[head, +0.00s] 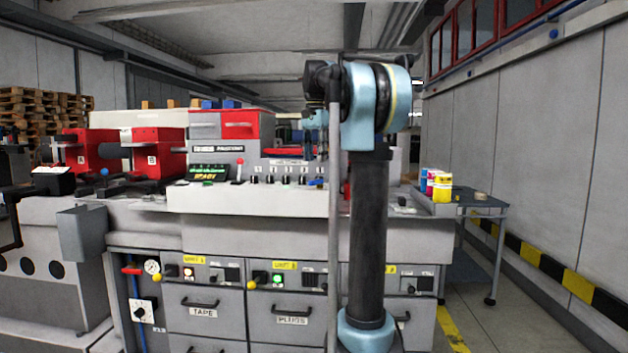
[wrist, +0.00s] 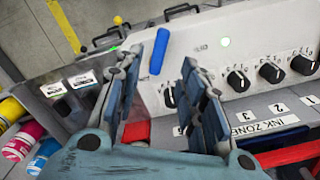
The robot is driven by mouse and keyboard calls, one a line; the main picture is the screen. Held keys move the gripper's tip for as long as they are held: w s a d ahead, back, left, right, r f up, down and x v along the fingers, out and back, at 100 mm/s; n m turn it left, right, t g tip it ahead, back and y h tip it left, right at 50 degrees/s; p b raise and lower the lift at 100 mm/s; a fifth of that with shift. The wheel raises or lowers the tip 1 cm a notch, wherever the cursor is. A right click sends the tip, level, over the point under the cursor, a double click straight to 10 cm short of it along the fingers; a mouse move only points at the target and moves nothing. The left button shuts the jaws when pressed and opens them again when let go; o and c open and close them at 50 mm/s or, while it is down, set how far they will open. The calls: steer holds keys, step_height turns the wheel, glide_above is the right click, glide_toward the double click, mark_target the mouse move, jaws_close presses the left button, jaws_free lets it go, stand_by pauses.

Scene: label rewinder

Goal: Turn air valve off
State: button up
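A red lever handle (head: 132,270) lies roughly level at the lower left of the machine front in the head view, beside a round pressure gauge (head: 152,267) and above a blue hose (head: 137,315). It looks like the air valve, but no label is readable. My gripper (wrist: 160,65) is open, its two fingers apart with nothing between the pads. In the head view my gripper is partly hidden by my arm above the control panel, far up and right of the red lever. A blue lever (wrist: 157,51) on the white panel shows beyond the fingertips.
Several black knobs (wrist: 238,81) sit on the white panel. A grey bin (head: 82,233) juts out left of the red lever.

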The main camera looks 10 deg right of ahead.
step_height(320, 180, down, 8)
steer(key=shift+f, duration=0.1)
stand_by(0.4)
jaws_close()
